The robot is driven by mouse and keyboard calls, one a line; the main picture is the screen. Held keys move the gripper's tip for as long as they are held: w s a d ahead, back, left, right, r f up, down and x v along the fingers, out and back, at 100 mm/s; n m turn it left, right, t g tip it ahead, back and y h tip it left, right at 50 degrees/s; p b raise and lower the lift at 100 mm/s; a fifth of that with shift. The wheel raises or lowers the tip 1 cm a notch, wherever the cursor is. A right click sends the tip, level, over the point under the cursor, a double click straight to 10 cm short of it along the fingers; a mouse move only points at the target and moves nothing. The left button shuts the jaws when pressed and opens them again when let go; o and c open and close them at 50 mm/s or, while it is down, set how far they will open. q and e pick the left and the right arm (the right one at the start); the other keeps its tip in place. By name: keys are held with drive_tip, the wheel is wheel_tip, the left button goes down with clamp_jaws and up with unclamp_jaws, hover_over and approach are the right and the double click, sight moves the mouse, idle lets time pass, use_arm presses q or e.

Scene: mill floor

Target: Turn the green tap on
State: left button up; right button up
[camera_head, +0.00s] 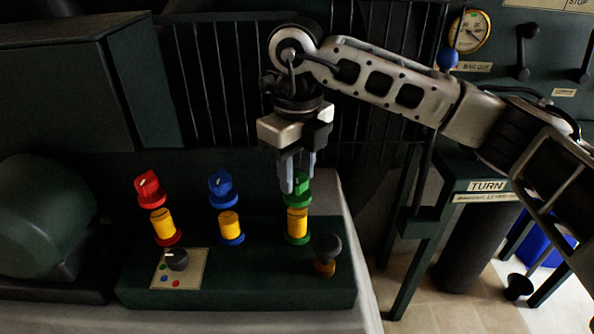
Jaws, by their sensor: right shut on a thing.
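The green tap (298,190) stands upright on the dark green panel box, with a yellow band (297,222) below its green top and a green ring at its foot. My right gripper (297,180) points down from above and is shut on the green tap's top, its fingers partly hiding it. The blue tap (222,188) and the red tap (150,188) stand to the left of it on the same box. My left gripper is not in view.
A selector plate (190,282) with a black knob (176,259) lies at the box's front left. A black-topped knob (327,247) stands close to the right of the green tap. Dark railings (220,80) rise behind. A gauge (469,31) and levers are at the upper right.

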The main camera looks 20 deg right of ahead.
sight(297, 177)
drive_tip(key=shift+r, duration=0.1)
idle(0.3)
drive_tip(key=o, duration=1)
use_arm(q)
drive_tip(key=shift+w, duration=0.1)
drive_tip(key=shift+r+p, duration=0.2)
drive_tip(key=shift+p, duration=0.5)
use_arm(e)
wheel_tip(297, 177, up, 16)
